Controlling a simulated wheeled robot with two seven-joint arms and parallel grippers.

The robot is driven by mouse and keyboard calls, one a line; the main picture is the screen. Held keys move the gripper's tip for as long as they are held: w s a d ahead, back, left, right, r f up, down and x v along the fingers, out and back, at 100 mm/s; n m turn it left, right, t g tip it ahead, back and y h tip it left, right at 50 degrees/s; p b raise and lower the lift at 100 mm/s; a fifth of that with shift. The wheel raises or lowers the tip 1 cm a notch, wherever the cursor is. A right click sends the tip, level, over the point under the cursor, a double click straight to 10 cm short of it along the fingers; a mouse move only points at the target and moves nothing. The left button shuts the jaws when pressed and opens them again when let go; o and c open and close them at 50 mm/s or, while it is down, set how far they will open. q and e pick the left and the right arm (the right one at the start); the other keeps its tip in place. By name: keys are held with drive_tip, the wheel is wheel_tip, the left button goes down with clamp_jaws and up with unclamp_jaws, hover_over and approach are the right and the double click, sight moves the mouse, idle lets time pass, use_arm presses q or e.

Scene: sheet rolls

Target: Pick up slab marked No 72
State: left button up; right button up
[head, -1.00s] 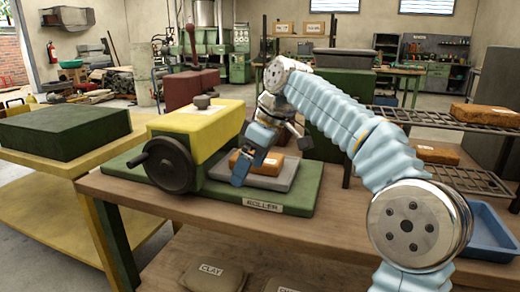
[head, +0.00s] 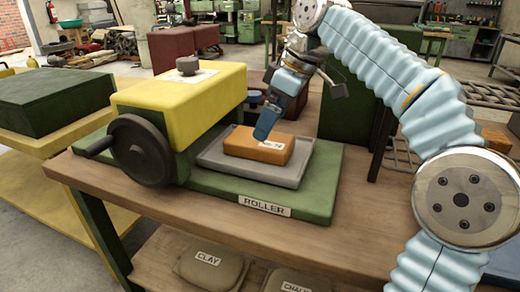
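An orange-brown slab (head: 258,146) with a small white label lies on a grey tray (head: 220,166) on the green base of the roller (head: 190,95). The label is too small to read surely. My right gripper (head: 266,128) comes in from the right with its blue finger pointing down at the back edge of the slab. Whether it touches the slab is unclear. The gap between its fingers does not show clearly. The slab is not lifted. My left gripper is not in view.
The roller's dark handwheel (head: 140,150) stands left of the tray. The wooden bench front (head: 330,240) is clear. A rack with brown blocks (head: 497,139) and a blue bin (head: 490,268) are at right.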

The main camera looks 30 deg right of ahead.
sight(260, 145)
drive_tip(key=b+x, duration=0.1)
drive_tip(key=x, duration=0.4)
drive_tip(key=shift+w+f, duration=0.15)
drive_tip(key=shift+f, duration=0.25)
drive_tip(key=c, duration=0.8)
drive_tip(key=shift+c, duration=1)
drive_tip(key=shift+r, duration=0.2)
